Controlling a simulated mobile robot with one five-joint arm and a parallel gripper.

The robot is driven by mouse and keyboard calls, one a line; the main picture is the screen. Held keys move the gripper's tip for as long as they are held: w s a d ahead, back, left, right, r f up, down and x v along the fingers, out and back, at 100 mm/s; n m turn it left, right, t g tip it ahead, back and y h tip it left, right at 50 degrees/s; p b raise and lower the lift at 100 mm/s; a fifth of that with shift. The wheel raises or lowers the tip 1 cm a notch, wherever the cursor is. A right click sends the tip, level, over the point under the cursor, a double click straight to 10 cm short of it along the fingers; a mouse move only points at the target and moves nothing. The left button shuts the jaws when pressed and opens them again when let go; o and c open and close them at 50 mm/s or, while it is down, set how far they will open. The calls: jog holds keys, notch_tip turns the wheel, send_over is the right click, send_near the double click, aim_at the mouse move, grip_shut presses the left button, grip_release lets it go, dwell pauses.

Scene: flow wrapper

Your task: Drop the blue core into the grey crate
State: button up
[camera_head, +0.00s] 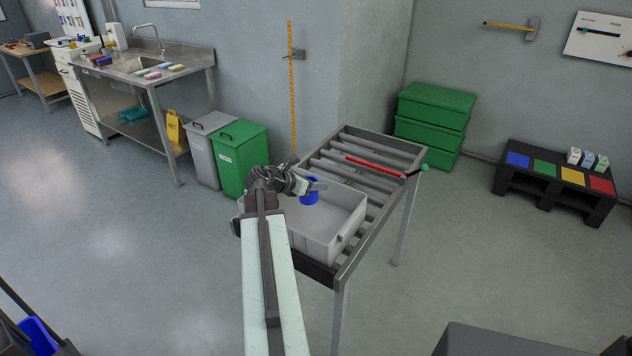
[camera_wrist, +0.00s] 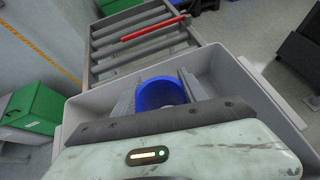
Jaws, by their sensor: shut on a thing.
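The blue core (camera_head: 309,192) is a short blue ring or cylinder. It also shows in the wrist view (camera_wrist: 160,93), between the two fingers of my gripper (camera_wrist: 158,92). My gripper (camera_head: 312,188) is shut on the core in the head view and holds it over the grey crate (camera_head: 347,217). The crate is an open grey box on the near end of a roller conveyor. Its walls also show around the gripper in the wrist view (camera_wrist: 262,92). The crate floor under the core is partly hidden by my gripper, so the gap between them is hard to judge.
The roller conveyor (camera_head: 383,150) runs back behind the crate, with a red bar (camera_head: 375,166) across it. Green crates (camera_head: 431,119) are stacked behind it. A grey bin (camera_head: 205,152) and a green bin (camera_head: 241,160) stand to the left.

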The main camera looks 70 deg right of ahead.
jog(key=shift+f+b, duration=0.3)
jog(key=shift+f, duration=0.5)
jog(key=o, duration=1.6)
jog(key=shift+c, duration=0.2)
jog(key=p+v, duration=0.3)
jog(key=v, duration=0.4)
jog(key=shift+a+r+p, duration=0.2)
jog(key=shift+a+p, duration=0.1)
jog(key=shift+p, duration=0.1)
jog(key=shift+w, duration=0.15)
